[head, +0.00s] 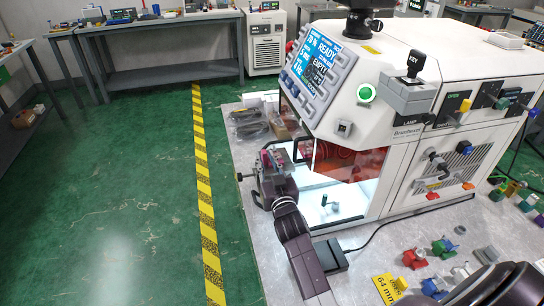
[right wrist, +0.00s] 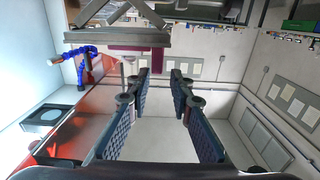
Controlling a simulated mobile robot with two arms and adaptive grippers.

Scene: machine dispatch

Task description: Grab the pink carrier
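My right gripper (head: 272,170) is low at the front left corner of the white machine. In the right wrist view the same gripper (right wrist: 160,75) shows two fingers spread apart with nothing between them. A small pink piece (head: 271,158), seemingly the pink carrier, shows by the gripper in the head view, partly hidden. A dark magenta bar (right wrist: 138,48) lies beyond the fingertips in the wrist view, below a grey frame; I cannot tell whether it is the same piece. My left gripper is not in view.
The white machine (head: 405,130) has a screen reading READY and EMPTY, and a red-tinted window (head: 345,158) over its lit chamber. A black box (head: 330,255) and several coloured parts (head: 430,258) lie on the grey table (head: 355,285). Green floor (head: 130,200) is clear at left.

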